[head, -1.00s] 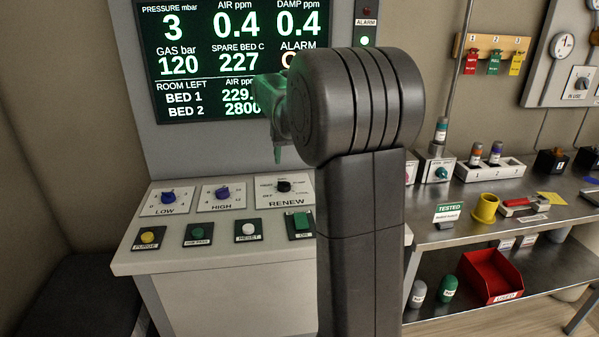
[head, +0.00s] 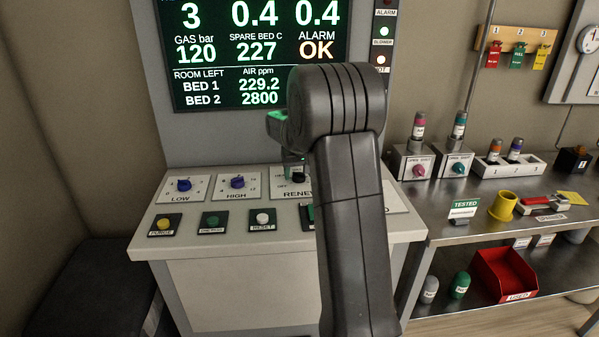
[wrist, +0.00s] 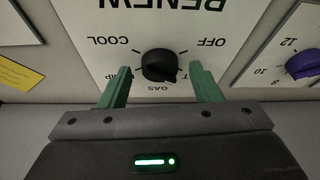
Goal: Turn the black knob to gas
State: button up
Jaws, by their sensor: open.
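The black knob (wrist: 159,65) is on the white RENEW plate, and shows upside down in the wrist view, with COOL, OFF and GAS printed around it. Which label its pointer faces is not clear. My gripper (wrist: 160,70) is open, with one green finger on each side of the knob and a gap on both sides. In the head view the black knob (head: 299,179) shows just below my gripper (head: 294,170), and my arm covers much of the RENEW plate.
A blue LOW knob (head: 184,185) and a blue HIGH knob (head: 237,182) sit to the left on the sloping panel. Yellow (head: 163,223), green (head: 212,221) and white (head: 262,218) buttons line its front. The display (head: 255,60) stands behind.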

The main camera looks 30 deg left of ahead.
jog(key=shift+f, duration=0.15)
jog(key=shift+c, duration=0.5)
jog(key=c, duration=0.9)
jog(key=shift+m, duration=0.3)
jog(key=m, duration=0.2)
jog(key=m+h+b, duration=0.1)
jog(key=m+t+h, duration=0.1)
jog(key=m, duration=0.1)
jog(key=shift+a+m, duration=0.3)
jog(key=m+h, duration=0.1)
jog(key=m, duration=0.1)
jog(key=m+h, duration=0.1)
jog(key=m, duration=0.2)
jog(key=shift+a+b, duration=0.2)
jog(key=shift+b, duration=0.15)
jog(key=shift+m, duration=0.4)
